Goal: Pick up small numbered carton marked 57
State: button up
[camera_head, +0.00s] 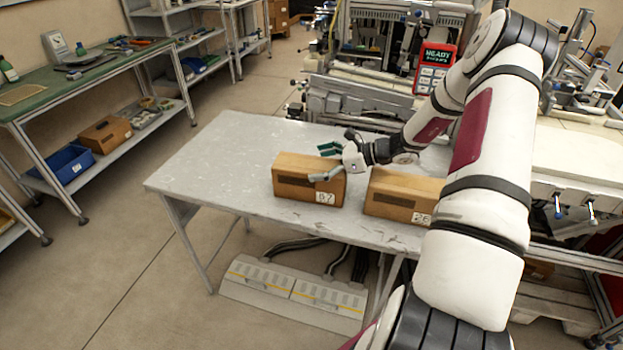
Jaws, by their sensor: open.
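The small carton (295,182) stands on the grey table, and the label on its front seems to read 57, though the first digit is blurred. My gripper (323,163) is open at the right part of this carton. One finger shows at its far top edge and the other in front of its near face. I cannot tell whether either finger touches it. A second similar carton (395,197) stands just to the right, its label partly covered by my arm and hard to read.
The grey table (215,165) is clear to the left of the cartons. A green workbench (60,85) is at the far left. A cable box (290,290) lies on the floor below the table.

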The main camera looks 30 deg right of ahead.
jog(key=shift+w+a+f, duration=0.3)
jog(key=shift+w, duration=0.1)
jog(key=c, duration=2)
jog(key=shift+r, duration=0.15)
jog(key=shift+c, duration=0.2)
